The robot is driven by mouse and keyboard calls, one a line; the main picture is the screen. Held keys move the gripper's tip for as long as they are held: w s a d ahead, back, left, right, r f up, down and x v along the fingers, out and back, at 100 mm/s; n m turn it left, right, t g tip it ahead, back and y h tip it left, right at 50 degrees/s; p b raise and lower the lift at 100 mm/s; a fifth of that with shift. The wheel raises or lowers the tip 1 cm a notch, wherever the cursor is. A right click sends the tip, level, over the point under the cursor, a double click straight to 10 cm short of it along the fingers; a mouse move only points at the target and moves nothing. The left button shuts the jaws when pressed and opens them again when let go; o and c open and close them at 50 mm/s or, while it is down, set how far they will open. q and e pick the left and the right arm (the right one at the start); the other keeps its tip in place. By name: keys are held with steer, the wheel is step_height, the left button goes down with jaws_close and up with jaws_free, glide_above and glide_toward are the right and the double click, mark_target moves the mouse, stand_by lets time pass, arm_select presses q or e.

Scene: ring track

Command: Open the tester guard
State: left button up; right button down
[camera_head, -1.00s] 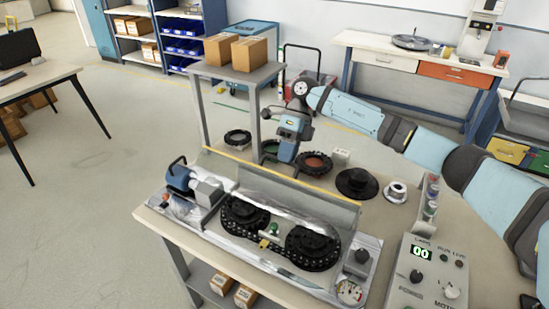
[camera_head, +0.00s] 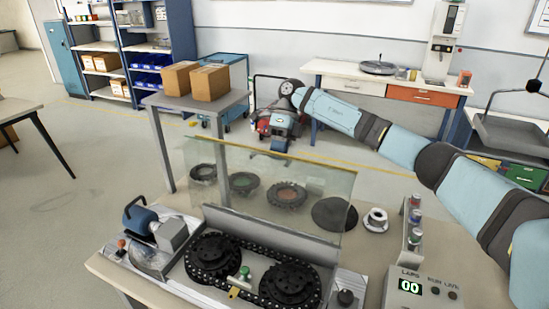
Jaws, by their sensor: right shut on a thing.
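The tester guard (camera_head: 235,180) is a clear panel with a yellowish top edge. It stands raised, roughly upright, behind the tester's two black toothed wheels (camera_head: 212,256) (camera_head: 289,285). A grey strip (camera_head: 270,236) runs along its foot. My right gripper (camera_head: 278,147) is at the middle of the panel's top edge, shut on it, its fingers small and partly hidden. The blue motor (camera_head: 140,217) sits at the tester's left end. My left gripper is not in view.
Several dark rings and discs (camera_head: 286,194) show behind the guard. A white spool (camera_head: 376,219), a button post (camera_head: 412,222) and a control box reading 00 (camera_head: 412,287) stand right. A small table with two cartons (camera_head: 209,82) stands behind.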

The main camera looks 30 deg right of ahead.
steer(key=shift+d+f, duration=0.15)
steer(key=shift+f, duration=0.4)
steer(key=c, duration=1.2)
jaws_free()
steer(key=shift+w, duration=0.15)
steer(key=shift+o, duration=0.2)
steer(key=v, duration=1.4)
steer(key=shift+w, duration=0.25)
steer(key=shift+f, duration=0.1)
